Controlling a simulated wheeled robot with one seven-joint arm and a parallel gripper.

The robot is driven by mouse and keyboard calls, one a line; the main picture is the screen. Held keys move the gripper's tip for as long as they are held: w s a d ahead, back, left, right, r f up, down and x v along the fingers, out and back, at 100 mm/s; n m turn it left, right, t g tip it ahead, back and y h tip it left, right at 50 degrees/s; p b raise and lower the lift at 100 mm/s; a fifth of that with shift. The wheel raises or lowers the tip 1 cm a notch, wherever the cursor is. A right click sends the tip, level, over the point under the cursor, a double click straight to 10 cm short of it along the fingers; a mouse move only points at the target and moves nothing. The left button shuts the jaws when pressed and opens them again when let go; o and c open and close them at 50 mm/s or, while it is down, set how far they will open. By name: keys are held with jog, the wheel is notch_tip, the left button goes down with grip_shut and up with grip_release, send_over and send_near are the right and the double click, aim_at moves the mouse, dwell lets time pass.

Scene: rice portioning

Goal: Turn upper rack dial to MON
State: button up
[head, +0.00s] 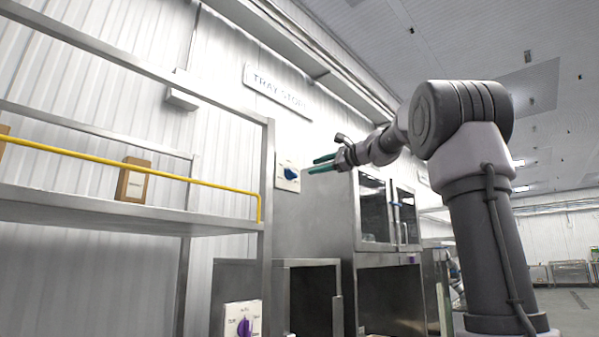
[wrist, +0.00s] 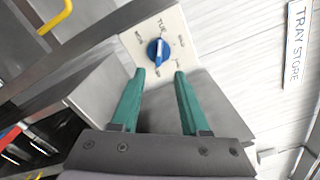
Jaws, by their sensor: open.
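The upper dial is a blue knob (head: 291,173) on a white plate fixed beside the rack's right post. In the wrist view the blue knob (wrist: 158,51) sits just beyond my fingertips, roughly centred between them. Day labels ring it; TUE is readable above the knob, the others are too small to read surely. A pale mark on the knob seems to point towards TUE. My gripper (head: 321,163) has green fingers, spread apart and empty, a short way to the right of the dial in the head view. The open fingers (wrist: 160,74) do not visibly touch the knob.
A lower dial with a purple knob (head: 244,327) is on another white plate below. A yellow rail (head: 130,155) runs along the shelf, which holds a brown box (head: 134,180). A TRAY STORE sign (wrist: 297,45) hangs on the wall. A steel cabinet (head: 345,215) stands under my arm.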

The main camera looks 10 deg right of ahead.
aim_at(294, 173)
jog(key=x, duration=1)
jog(key=shift+f, duration=0.1)
grip_shut()
